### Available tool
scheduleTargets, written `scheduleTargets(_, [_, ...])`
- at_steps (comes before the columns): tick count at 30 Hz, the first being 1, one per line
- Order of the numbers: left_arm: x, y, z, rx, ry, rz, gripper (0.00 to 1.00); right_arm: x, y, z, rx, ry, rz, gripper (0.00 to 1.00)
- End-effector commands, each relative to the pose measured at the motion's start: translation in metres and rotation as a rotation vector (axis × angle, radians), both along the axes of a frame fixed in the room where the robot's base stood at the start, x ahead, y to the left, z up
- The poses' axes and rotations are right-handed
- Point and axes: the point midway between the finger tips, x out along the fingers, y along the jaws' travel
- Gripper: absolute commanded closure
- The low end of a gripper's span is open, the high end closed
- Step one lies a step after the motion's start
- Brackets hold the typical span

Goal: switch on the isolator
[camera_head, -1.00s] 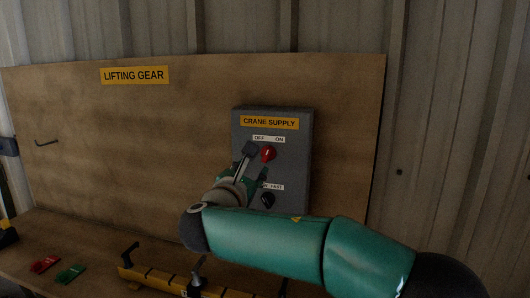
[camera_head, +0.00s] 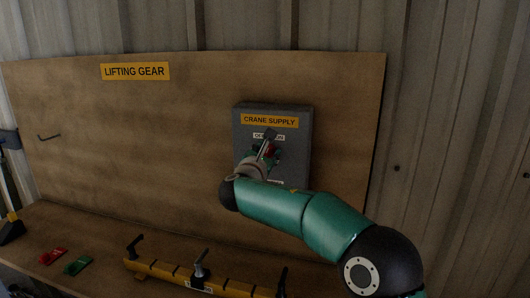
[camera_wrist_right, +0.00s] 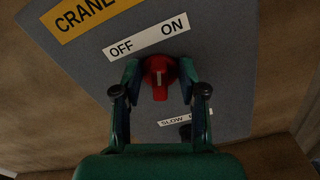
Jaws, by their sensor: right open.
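The isolator is a red rotary knob (camera_wrist_right: 159,78) on the grey crane supply box (camera_head: 300,160), below a white OFF / ON label (camera_wrist_right: 147,38). In the right wrist view its white mark points roughly straight up the picture, between the two words. My right gripper (camera_wrist_right: 160,82) is open, with one finger on each side of the knob. I cannot tell whether the fingers touch it. In the head view the gripper (camera_head: 266,148) covers most of the knob, and only a little red shows. My left gripper is out of view.
A dark knob (camera_wrist_right: 186,131) with a SLOW label (camera_wrist_right: 183,119) sits below the isolator. A yellow bar (camera_head: 190,278) with black handles, a red piece (camera_head: 53,256) and a green piece (camera_head: 77,266) lie on the bench. The board left of the box is mostly bare.

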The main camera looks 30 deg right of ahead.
Motion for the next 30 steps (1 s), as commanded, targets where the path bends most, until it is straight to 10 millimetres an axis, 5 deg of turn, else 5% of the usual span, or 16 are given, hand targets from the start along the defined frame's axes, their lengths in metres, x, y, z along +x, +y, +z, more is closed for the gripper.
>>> scheduleTargets(8, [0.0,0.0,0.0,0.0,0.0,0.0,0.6,0.0,0.001,0.0,0.0,0.0,0.0,1.0])
scheduleTargets(14, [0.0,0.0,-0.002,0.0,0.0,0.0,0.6,0.0,0.001,-0.001,0.003,-0.004,0.0,1.0])
scheduleTargets(23, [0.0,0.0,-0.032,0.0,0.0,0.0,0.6,-0.001,0.0,-0.005,0.099,-0.118,-0.002,1.0])
scheduleTargets(30, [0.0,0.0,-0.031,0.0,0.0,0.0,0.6,-0.001,0.0,-0.001,0.116,-0.134,-0.002,1.0])
